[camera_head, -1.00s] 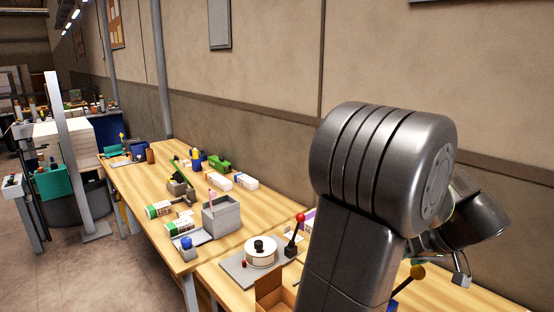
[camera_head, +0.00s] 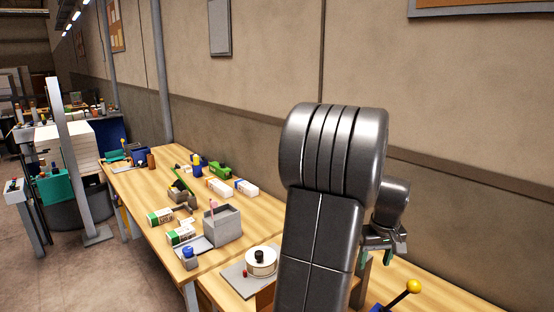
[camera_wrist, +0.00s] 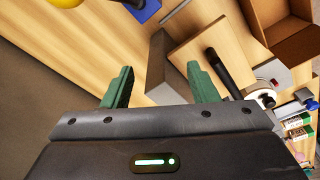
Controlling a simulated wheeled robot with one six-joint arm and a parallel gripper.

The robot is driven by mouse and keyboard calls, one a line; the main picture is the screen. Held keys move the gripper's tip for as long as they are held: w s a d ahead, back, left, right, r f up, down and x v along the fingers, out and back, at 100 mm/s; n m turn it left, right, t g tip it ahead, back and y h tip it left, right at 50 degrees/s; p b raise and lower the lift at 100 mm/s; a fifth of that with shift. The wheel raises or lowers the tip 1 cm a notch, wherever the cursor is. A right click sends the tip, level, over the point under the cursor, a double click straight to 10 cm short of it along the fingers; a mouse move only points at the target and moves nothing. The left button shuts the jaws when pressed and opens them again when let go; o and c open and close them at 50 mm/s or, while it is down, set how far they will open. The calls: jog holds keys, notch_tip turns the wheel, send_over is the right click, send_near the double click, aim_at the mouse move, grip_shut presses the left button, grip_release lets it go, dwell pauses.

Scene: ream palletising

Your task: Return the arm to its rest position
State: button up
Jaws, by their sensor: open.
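My gripper (camera_wrist: 160,88) shows in the wrist view with its two green fingers spread apart and nothing between them. It hangs above the wooden bench (camera_wrist: 95,40). In the head view my arm stands upright at right of centre, and my gripper (camera_head: 380,255) shows at its right side, partly hidden behind the arm. A grey block (camera_wrist: 157,65) shows beyond the fingertips in the wrist view, apart from them as far as I can tell.
The wooden bench (camera_head: 245,190) runs along the wall. It bears a grey bin (camera_head: 222,225), a white spool (camera_head: 261,261) and several small boxes. A yellow-knobbed lever (camera_head: 413,287) stands right of my arm. A cardboard box (camera_wrist: 290,30) lies open in the wrist view.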

notch_tip(320, 180, up, 6)
jog(key=w+a+g+h, duration=0.1)
jog(key=a, duration=0.1)
jog(key=shift+w+a+b, duration=0.2)
jog(key=shift+w+b, duration=0.15)
jog(key=shift+w, duration=0.05)
jog(key=shift+f, duration=0.1)
